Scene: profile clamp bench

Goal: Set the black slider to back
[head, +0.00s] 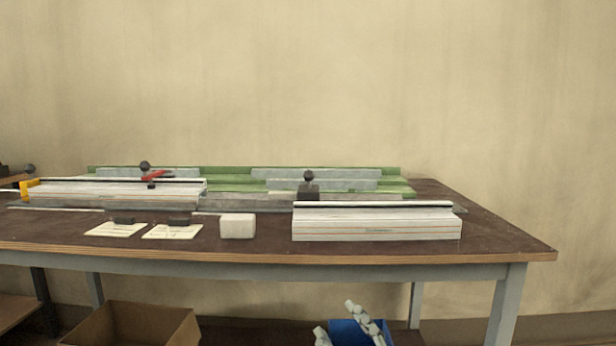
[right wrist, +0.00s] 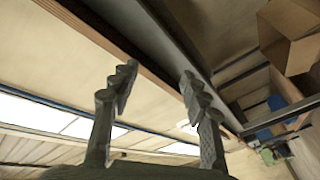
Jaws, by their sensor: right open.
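The black slider (head: 308,191), a dark block with a round black knob on top, stands near the middle of the bench. It is behind the white profile block (head: 375,228), which hides its foot. Green and grey rails (head: 320,174) run behind it. My right gripper (head: 334,318) is low at the bottom of the head view, in front of the bench edge and well away from the slider. In the right wrist view its two knobbly fingers (right wrist: 160,72) are spread apart with nothing between them. The slider does not show there. My left gripper is not in view.
The brown bench top (head: 500,235) is clear at the right. A white block (head: 238,226) and two pale cards (head: 116,230) with small black pieces lie at the front. A cardboard box (head: 130,325) and blue bin (head: 345,333) sit below.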

